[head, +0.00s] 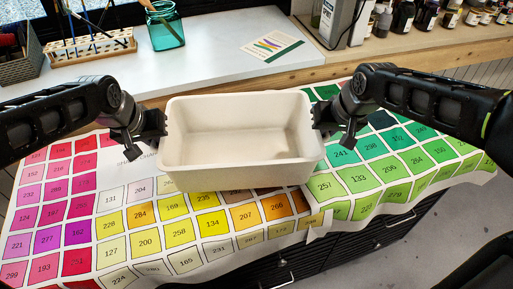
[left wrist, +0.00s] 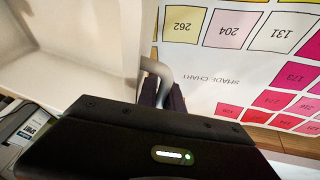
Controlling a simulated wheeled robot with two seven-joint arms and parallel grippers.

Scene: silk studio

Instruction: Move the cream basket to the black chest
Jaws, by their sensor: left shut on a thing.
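The cream basket (head: 240,135) is upright and empty, over the printed shade chart that covers the top of the black chest (head: 345,252). I cannot tell whether its base touches the chart. My left gripper (head: 160,125) is at the basket's left end. My right gripper (head: 322,125) is at the basket's right end. Its fingertips are largely hidden, so its grip is unclear.
The shade chart (head: 70,225) drapes over the chest's front edge. Behind is a pale worktop (head: 215,55) with a teal jar (head: 165,30) of brushes, a wooden rack (head: 90,45), a card (head: 268,46) and several dark bottles (head: 402,15). Grey floor (head: 450,225) shows at the right.

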